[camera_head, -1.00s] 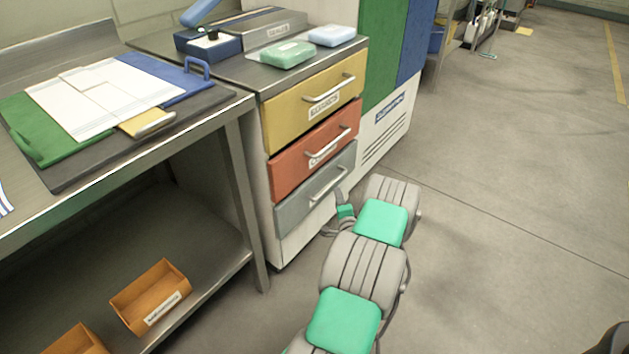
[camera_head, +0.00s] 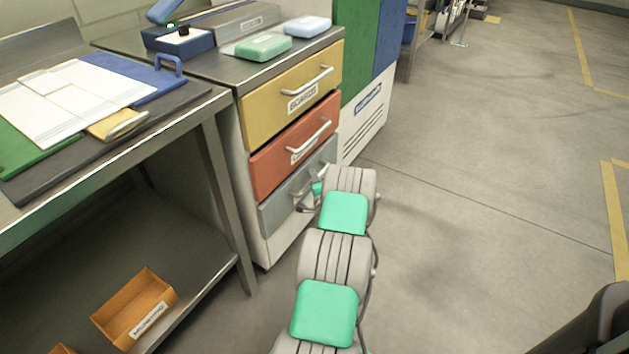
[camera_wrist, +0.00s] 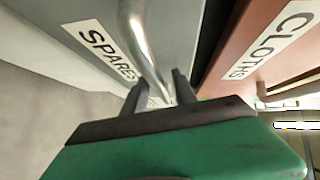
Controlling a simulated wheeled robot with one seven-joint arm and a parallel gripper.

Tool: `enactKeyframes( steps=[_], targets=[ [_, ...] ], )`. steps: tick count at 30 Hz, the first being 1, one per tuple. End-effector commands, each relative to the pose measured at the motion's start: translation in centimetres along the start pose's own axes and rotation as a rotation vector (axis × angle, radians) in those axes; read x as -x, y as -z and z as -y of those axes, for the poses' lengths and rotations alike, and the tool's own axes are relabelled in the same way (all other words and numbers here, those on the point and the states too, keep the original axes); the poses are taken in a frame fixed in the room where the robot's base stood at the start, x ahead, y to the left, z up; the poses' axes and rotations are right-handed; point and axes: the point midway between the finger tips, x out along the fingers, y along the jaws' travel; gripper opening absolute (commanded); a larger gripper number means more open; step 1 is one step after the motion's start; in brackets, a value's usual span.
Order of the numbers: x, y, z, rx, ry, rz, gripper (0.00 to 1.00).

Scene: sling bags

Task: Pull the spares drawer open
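The spares drawer (camera_head: 272,214) is the grey bottom drawer of the cabinet, and its front looks about flush with the drawers above. In the wrist view its grey front carries a SPARES label (camera_wrist: 105,52) and a bare metal bar handle (camera_wrist: 148,50). My gripper (camera_wrist: 158,95) is at this handle, its two dark fingers apart on either side of the bar. I see no clear grip on it. In the head view my gripper (camera_head: 308,198) is at the drawer's right part, largely hidden by my wrist.
The red cloths drawer (camera_head: 290,160) and the yellow boards drawer (camera_head: 272,105) sit above, both shut. A steel bench (camera_head: 222,130) stands to the left, with an orange bin (camera_head: 135,305) on its lower shelf. Open floor (camera_head: 480,200) lies to the right.

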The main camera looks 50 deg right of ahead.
Motion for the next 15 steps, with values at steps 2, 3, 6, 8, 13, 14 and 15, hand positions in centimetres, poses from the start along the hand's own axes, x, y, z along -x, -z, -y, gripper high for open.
enactKeyframes(
  steps=[2,3,6,8,13,14,15],
  targets=[
    [0.02,0.03,-0.01,0.000,0.000,0.000,0.26],
    [0.03,0.04,-0.01,0.000,0.000,-0.001,0.23],
    [0.04,0.06,-0.02,0.000,0.000,-0.001,0.14],
    [0.04,0.07,-0.02,0.000,0.000,-0.001,0.09],
    [0.05,0.08,-0.03,0.000,0.000,-0.001,0.00],
    [0.05,0.09,-0.03,0.000,0.000,-0.001,0.00],
    [0.05,0.09,-0.03,0.000,0.000,-0.001,0.00]
  ],
)
